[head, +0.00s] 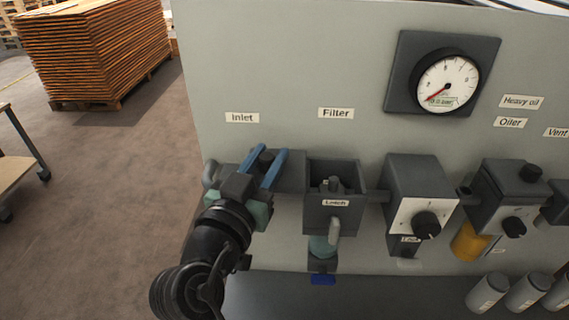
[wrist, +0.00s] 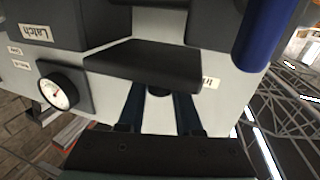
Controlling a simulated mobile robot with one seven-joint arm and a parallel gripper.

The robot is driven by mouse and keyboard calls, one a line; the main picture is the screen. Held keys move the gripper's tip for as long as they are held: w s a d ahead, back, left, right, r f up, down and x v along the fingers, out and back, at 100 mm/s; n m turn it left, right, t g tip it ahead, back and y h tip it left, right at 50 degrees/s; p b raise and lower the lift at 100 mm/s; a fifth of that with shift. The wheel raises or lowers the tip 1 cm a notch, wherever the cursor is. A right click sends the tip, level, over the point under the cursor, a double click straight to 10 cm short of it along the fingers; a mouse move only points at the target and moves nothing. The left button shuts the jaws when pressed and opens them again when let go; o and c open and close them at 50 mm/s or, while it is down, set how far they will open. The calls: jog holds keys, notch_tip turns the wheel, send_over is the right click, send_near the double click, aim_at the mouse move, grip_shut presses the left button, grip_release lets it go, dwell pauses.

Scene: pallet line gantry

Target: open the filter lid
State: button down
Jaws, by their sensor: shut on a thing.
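The filter housing (head: 332,213) is a dark grey box with a "Latch" label on its front, below the "Filter" label. Its top is open, and a grey part shows inside. The filter lid (head: 289,172), a dark flat plate, is swung out to the left of the box. In the wrist view the lid (wrist: 145,62) lies just beyond my fingers. My gripper (head: 270,158) is at the lid's left end. Its blue fingers are shut on a small dark knob (wrist: 158,91) that seems to belong to the lid.
A pressure gauge (head: 447,82) is on the panel above right. The regulator (head: 418,190) and oiler (head: 511,190) stand to the right. A grey curved pipe (head: 210,174) is close left of my gripper. A blue bar (wrist: 264,35) is near the lid in the wrist view.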

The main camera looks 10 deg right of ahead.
jog(key=c, duration=0.6)
grip_release()
jog(key=shift+s+a, duration=0.2)
jog(key=shift+s, duration=0.1)
jog(key=b+v, duration=0.4)
jog(key=v, duration=0.8)
jog(key=shift+b, duration=0.3)
jog(key=shift+s, duration=0.1)
